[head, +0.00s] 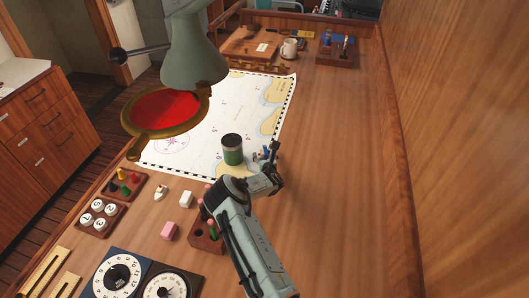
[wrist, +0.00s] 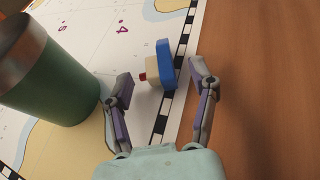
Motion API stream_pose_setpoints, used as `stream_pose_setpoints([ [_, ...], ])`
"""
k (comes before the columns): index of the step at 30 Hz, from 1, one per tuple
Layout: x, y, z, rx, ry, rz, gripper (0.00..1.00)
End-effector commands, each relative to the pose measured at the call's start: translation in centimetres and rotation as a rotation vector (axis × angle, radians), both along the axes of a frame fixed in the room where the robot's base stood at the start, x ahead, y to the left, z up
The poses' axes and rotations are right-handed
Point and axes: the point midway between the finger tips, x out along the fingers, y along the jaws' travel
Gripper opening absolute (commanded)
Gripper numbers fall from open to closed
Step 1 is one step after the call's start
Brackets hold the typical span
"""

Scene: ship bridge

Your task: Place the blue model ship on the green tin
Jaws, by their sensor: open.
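The blue model ship (wrist: 167,64) has a blue hull, a cream upper part and a small red funnel. It lies at the chart's checkered border in the wrist view, and a small blue part of it (head: 263,155) shows by my gripper in the head view. My gripper (wrist: 162,76) is open, its fingers on either side of the ship's near end, and nothing is gripped. Contact cannot be told. The green tin (head: 232,151) stands upright on the chart just left of my gripper; it is large at the left in the wrist view (wrist: 52,80).
A small white ship (head: 160,192), white block (head: 186,199), pink block (head: 169,231) and peg rack (head: 205,243) stand nearer. A mug (head: 289,48) is far back. The desk's right side is clear.

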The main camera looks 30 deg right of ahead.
Motion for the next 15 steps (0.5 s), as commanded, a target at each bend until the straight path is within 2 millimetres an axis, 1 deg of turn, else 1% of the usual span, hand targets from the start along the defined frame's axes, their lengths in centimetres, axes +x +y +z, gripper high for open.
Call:
stream_pose_setpoints([
  [4, -0.01, 0.0, 0.0, 0.001, 0.0, 0.0, 0.59],
  [5, -0.02, 0.0, 0.01, 0.001, 0.0, 0.0, 0.49],
  [6, -0.02, 0.0, 0.02, 0.001, 0.0, 0.0, 0.37],
  [8, -0.02, 0.0, 0.02, 0.001, 0.0, 0.0, 0.18],
  [9, -0.03, 0.0, 0.02, 0.001, 0.0, 0.0, 0.11],
  [11, -0.03, 0.0, 0.02, 0.001, 0.0, 0.0, 0.11],
  [12, -0.02, 0.0, 0.03, 0.001, 0.0, 0.0, 0.07],
  [15, -0.02, 0.0, 0.03, 0.001, 0.0, 0.0, 0.07],
])
